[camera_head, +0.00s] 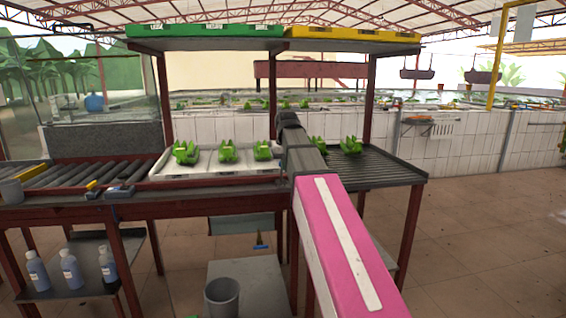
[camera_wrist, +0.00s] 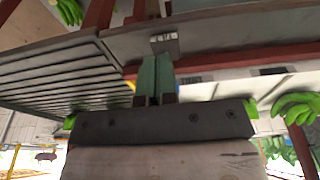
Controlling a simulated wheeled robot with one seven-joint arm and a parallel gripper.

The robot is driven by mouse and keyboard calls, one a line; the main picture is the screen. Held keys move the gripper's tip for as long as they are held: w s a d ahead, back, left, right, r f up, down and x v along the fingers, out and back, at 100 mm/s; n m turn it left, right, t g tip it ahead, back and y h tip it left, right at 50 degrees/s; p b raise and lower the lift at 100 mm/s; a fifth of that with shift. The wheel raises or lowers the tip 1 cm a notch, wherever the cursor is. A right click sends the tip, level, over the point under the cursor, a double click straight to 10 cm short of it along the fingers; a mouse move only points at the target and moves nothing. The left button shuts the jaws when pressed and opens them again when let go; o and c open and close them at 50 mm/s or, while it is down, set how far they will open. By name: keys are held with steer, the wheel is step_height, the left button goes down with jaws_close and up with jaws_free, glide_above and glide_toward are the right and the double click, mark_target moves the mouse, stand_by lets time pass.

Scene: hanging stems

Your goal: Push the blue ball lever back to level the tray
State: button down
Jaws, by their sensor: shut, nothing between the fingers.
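A white tray (camera_head: 205,168) on the bench carries green banana bunches (camera_head: 228,151); any tilt is too slight to judge. I cannot make out a blue ball lever with certainty. A small blue piece (camera_head: 261,246) on a thin upright rod shows below the bench, left of my arm. My gripper (camera_head: 288,118) reaches over the bench beside the tray's right end, its fingers hidden in the head view. In the wrist view my gripper (camera_wrist: 154,62) is shut and empty, its tips near a small labelled grey block (camera_wrist: 165,43). Contact with the block is unclear.
A shelf with green (camera_head: 205,30) and yellow (camera_head: 350,34) trays stands above. Bottles (camera_head: 70,268) and a grey bucket (camera_head: 222,297) stand below. The right floor is clear.

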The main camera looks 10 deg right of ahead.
steer(key=shift+f, duration=1.4)
steer(key=shift+w, duration=0.1)
steer(key=shift+w, duration=4.05)
steer(key=shift+s, duration=0.65)
step_height(320, 180, up, 10)
